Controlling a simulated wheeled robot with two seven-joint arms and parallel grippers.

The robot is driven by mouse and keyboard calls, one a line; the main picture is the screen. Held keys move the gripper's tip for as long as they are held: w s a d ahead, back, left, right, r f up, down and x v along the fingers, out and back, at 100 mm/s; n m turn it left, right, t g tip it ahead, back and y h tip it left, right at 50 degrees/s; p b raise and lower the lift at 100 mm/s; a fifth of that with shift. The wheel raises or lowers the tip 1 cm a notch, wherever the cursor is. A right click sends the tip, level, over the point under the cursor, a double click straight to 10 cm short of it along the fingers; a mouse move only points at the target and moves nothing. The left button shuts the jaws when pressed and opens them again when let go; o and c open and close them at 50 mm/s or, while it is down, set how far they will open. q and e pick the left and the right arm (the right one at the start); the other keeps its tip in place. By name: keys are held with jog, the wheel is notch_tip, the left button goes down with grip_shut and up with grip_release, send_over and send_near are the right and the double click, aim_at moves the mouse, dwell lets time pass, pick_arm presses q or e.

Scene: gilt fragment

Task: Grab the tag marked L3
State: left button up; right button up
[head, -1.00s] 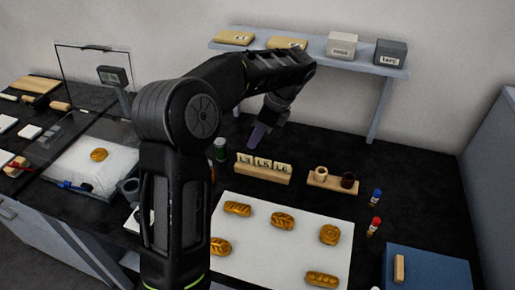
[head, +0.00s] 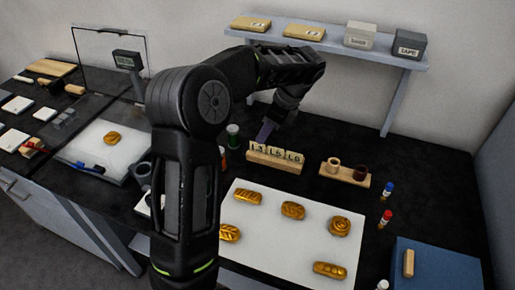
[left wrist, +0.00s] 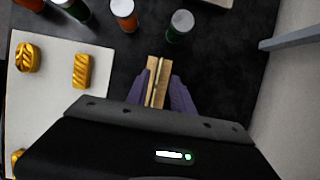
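A wooden rack (head: 272,164) holds a row of cream tags marked L3, L5 and L6. The L3 tag (head: 258,148) is at its left end. My left gripper (head: 265,132) has purple fingers and is just above and behind the L3 end of the rack. In the left wrist view the fingers (left wrist: 158,92) are apart, with the rack (left wrist: 163,72) seen from above between them. The tag labels cannot be read there, and I cannot tell whether a finger touches a tag. My right gripper is not in view.
A white board (head: 285,245) with several golden pastries lies in front of the rack. A green jar (head: 233,137) stands left of the rack. A wooden holder (head: 345,175) with two small cups is to the right. A shelf (head: 330,45) is behind.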

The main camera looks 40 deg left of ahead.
aim_at(257, 148)
pick_arm(q)
jog(key=x, duration=0.4)
jog(key=shift+f+p, duration=0.35)
jog(key=shift+p, duration=0.05)
jog(key=shift+c, duration=0.3)
grip_shut()
dwell(0.3)
